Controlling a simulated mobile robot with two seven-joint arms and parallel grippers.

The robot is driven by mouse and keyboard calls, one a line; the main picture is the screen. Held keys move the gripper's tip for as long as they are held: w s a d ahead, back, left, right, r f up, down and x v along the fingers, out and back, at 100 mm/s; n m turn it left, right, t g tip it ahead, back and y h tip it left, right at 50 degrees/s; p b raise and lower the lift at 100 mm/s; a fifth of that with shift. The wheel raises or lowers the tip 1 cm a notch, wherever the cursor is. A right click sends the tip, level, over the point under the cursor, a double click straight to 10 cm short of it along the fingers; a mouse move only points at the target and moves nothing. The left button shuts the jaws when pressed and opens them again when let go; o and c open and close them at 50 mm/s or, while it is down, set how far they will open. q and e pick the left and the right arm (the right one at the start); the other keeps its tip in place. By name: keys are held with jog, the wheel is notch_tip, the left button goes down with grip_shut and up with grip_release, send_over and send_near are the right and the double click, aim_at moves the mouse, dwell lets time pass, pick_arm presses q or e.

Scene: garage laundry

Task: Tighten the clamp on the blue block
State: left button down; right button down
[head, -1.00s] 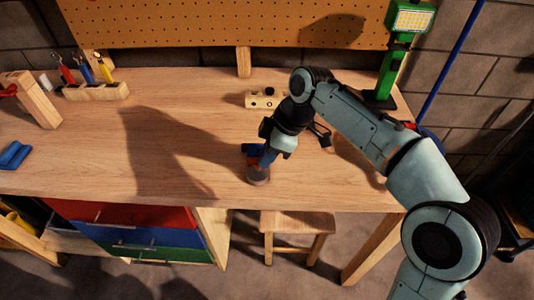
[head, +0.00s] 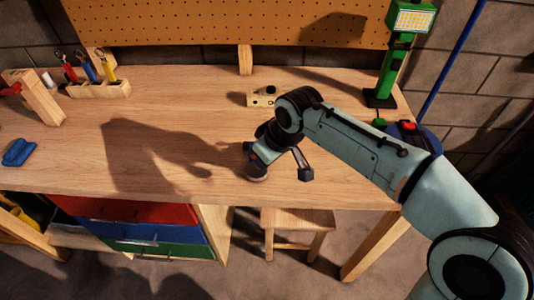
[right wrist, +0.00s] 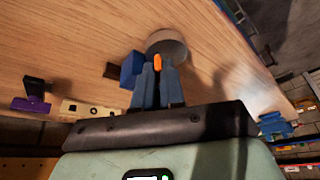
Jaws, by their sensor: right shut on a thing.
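The blue block (right wrist: 130,69) sits at the front edge of the workbench, just left of my right gripper's fingers in the right wrist view. A sliver of it shows in the head view (head: 247,146). My right gripper (right wrist: 157,68) is shut on a small orange part (right wrist: 157,61), apparently the clamp's handle; it also shows in the head view (head: 257,167). A grey round piece (right wrist: 168,42) lies just beyond the fingertips. The rest of the clamp is hidden, so how tightly it sits on the block cannot be told. My left gripper is not in view.
A pale wooden block with holes (head: 262,97) lies behind my right arm. A tool rack (head: 100,88) and blue pieces (head: 19,152) are at the left. A green work lamp (head: 382,97) stands at the back right. The bench middle (head: 180,120) is clear.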

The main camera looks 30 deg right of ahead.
jog(key=m, duration=0.1)
jog(key=m+h, duration=0.1)
jog(key=m, duration=0.1)
jog(key=shift+a+r+m, duration=0.1)
jog(key=shift+a+m, duration=0.2)
jog(key=shift+a, duration=0.1)
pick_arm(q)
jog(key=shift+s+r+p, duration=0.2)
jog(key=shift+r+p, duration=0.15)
pick_arm(e)
jog(key=shift+a+m+h, duration=0.2)
jog(key=shift+m+h, duration=0.6)
jog(key=shift+m, duration=0.6)
jog(key=c, duration=1.5)
grip_release()
